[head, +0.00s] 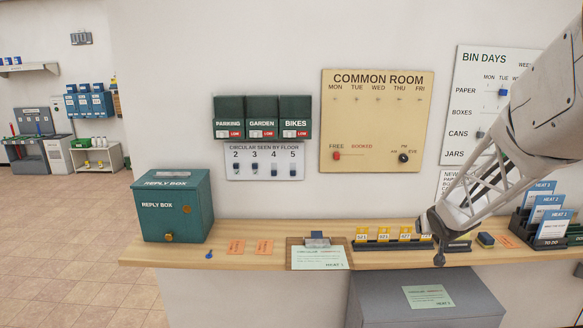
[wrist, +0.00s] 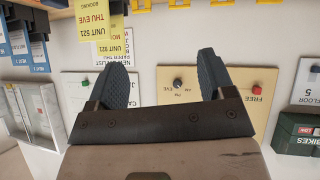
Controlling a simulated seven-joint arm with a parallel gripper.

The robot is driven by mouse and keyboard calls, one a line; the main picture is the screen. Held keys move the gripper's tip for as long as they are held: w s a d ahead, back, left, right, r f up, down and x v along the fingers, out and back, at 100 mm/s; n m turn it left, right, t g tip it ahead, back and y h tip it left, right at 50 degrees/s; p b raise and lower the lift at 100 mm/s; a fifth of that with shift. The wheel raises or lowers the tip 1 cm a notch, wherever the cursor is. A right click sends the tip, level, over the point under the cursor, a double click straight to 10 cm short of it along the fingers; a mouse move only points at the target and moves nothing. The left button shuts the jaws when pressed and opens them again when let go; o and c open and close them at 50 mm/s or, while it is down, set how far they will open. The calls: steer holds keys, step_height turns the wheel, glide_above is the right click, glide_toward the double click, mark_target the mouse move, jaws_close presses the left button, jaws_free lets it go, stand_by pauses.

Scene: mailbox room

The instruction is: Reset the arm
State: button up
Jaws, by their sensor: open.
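My gripper (head: 438,245) is at the end of my arm, which reaches in from the right in the head view. It is low over the wooden counter (head: 225,258), beside the rack of yellow tags (head: 400,243). In the wrist view my gripper (wrist: 163,75) has its two dark fingers spread wide, with nothing between them. The wall boards show upside down beyond the fingers, with the common room board (wrist: 180,110) behind them. In the head view the fingertips are small and partly hidden by my wrist.
A green reply box (head: 175,207) stands at the counter's left. A clipboard (head: 318,256), orange slips (head: 265,247) and a dark block (head: 486,239) lie on the counter. Blue heat cards (head: 545,205) stand in a holder at right. A grey cabinet (head: 375,308) is below.

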steer(key=s+a+r+g, duration=0.2)
steer(key=s+a, duration=0.5)
steer(key=s, duration=0.7)
steer(key=s+a+r+g+y, duration=0.1)
steer(key=s+a+r+g, duration=0.1)
steer(key=s+a, duration=0.6)
steer(key=s+a+r+g+y, duration=0.1)
steer(key=s+a, duration=0.7)
steer(key=s, duration=1.2)
steer(key=shift+r+n+g, duration=0.4)
steer(key=shift+r+g, duration=0.05)
steer(key=shift+g, duration=0.75)
steer(key=shift+w, duration=0.1)
